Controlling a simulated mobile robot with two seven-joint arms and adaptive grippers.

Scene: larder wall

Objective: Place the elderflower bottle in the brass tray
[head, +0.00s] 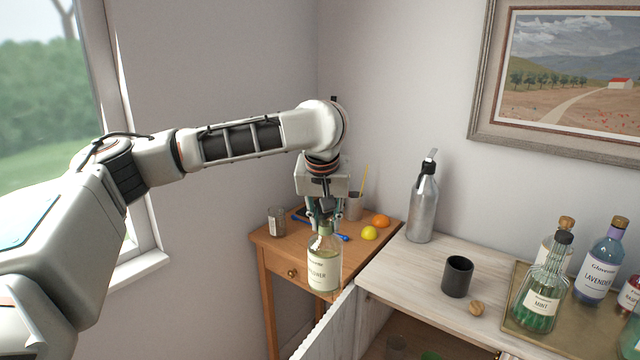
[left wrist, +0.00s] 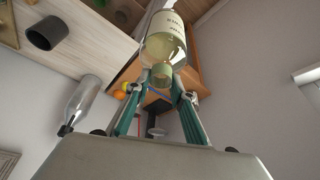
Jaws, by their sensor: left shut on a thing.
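The elderflower bottle (head: 322,268), pale yellow-green with a cream label ending in "FLOWER", hangs upright in front of the small wooden table. My left gripper (head: 323,220) is above it, shut on its neck. In the left wrist view the bottle (left wrist: 168,40) sits between the teal fingers of the gripper (left wrist: 163,78). The brass tray (head: 513,334) is at the right on the pale cabinet top, with several bottles on it, including a green mint bottle (head: 541,295) and a lavender bottle (head: 600,268). My right gripper is not in view.
A black cup (head: 457,276), a walnut-like ball (head: 477,308) and a grey metal bottle (head: 423,205) stand on the cabinet top left of the tray. An open cabinet door (head: 328,322) stands below the held bottle. A lemon (head: 369,233) and an orange (head: 381,221) lie on the wooden table.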

